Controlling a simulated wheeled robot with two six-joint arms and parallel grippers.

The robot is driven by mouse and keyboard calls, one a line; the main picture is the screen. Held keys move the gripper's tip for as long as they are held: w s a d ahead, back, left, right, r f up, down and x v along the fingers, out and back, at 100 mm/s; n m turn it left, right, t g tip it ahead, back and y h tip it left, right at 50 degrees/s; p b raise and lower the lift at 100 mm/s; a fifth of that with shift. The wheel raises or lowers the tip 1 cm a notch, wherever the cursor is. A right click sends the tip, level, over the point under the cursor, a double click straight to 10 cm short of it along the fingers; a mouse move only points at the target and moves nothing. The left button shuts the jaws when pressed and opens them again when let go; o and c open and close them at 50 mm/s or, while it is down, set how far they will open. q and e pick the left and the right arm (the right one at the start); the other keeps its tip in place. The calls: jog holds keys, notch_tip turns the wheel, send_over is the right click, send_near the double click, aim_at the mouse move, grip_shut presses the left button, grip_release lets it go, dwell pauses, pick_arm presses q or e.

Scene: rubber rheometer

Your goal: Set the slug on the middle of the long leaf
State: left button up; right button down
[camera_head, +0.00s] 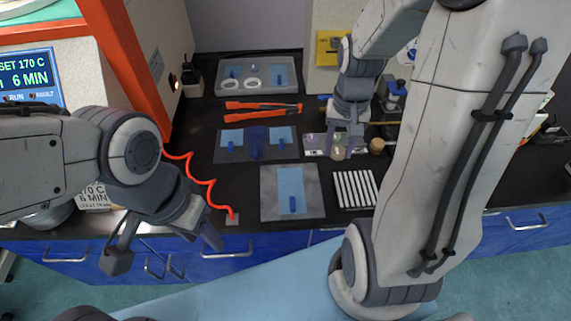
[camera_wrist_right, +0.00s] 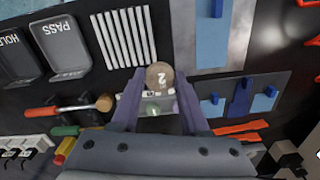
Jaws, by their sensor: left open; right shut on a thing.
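The slug (camera_wrist_right: 159,75), a small brown-grey disc marked 2, is between the fingertips of my right gripper (camera_wrist_right: 157,88). In the head view my right gripper (camera_head: 346,145) points down near the pale slug strip, with the slug (camera_head: 338,153) at its tips. The long leaf (camera_head: 290,182) appears to be the light-blue sheet on a grey plate, with a dark-blue tab near its front end. It lies left of and nearer than the slug; its middle is bare. It also shows in the right wrist view (camera_wrist_right: 211,30). My left gripper (camera_head: 165,245) is open and empty at the bench's front edge.
A dark mat (camera_head: 222,155) with shorter blue sheets lies behind the plate. Orange tongs (camera_head: 262,107) and a grey tray (camera_head: 222,88) lie further back. A white-ribbed rack (camera_head: 355,189) stands right of the plate. A red coiled cord (camera_head: 204,183) lies left.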

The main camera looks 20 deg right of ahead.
send_over(290, 178)
notch_tip(290, 178, down, 6)
jog(key=shift+f, duration=0.25)
jog(key=shift+a+f, duration=0.1)
jog(key=shift+f, duration=1.95)
jog(key=shift+s, duration=0.1)
jog(key=shift+f, duration=0.2)
jog(key=shift+c, duration=2)
grip_release()
jog(key=shift+r, duration=0.1)
